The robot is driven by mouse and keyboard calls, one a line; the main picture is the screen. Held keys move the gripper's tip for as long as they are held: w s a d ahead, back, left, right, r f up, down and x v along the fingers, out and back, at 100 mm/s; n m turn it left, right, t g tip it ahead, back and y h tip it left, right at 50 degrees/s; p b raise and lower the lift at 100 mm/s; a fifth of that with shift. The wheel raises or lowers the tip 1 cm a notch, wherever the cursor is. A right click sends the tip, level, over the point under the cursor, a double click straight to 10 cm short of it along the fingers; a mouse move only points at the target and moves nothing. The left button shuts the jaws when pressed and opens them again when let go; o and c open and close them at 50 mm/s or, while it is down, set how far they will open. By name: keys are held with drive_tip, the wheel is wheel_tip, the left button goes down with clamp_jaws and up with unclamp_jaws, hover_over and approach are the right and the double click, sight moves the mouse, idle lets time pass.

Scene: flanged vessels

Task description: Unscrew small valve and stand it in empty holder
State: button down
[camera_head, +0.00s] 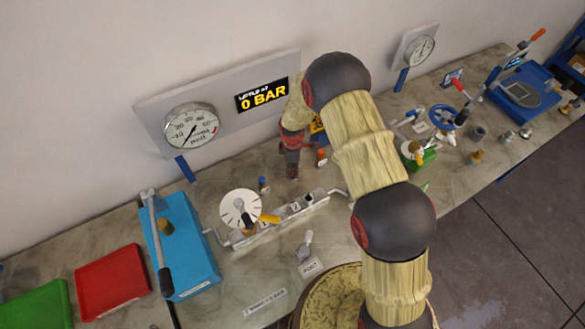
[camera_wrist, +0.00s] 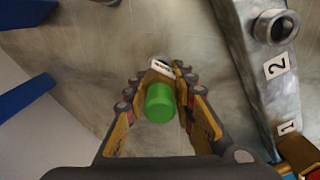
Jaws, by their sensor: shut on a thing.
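My gripper (camera_head: 292,172) points down over the bench behind the metal manifold (camera_head: 290,216). In the wrist view my gripper (camera_wrist: 158,78) is closed around a small piece with a green cylindrical top (camera_wrist: 160,103) and a brownish body, which looks like the small valve. The manifold also shows at right in the wrist view (camera_wrist: 240,60), with labels 2 and 1 and an open round port (camera_wrist: 276,27).
An orange-topped piece (camera_head: 321,157) and a blue-topped piece (camera_head: 263,185) stand near my gripper. A white dial (camera_head: 243,209) and yellow handle (camera_head: 269,218) sit at the manifold's left end. A blue box (camera_head: 185,255) stands further left. The wall panel display (camera_head: 262,95) reads 0 BAR.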

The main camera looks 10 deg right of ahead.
drive_tip(key=shift+f+b, duration=0.75)
drive_tip(key=shift+f, duration=0.3)
drive_tip(key=c, duration=1.4)
unclamp_jaws()
wheel_tip(320, 180, up, 12)
drive_tip(key=shift+s, duration=0.1)
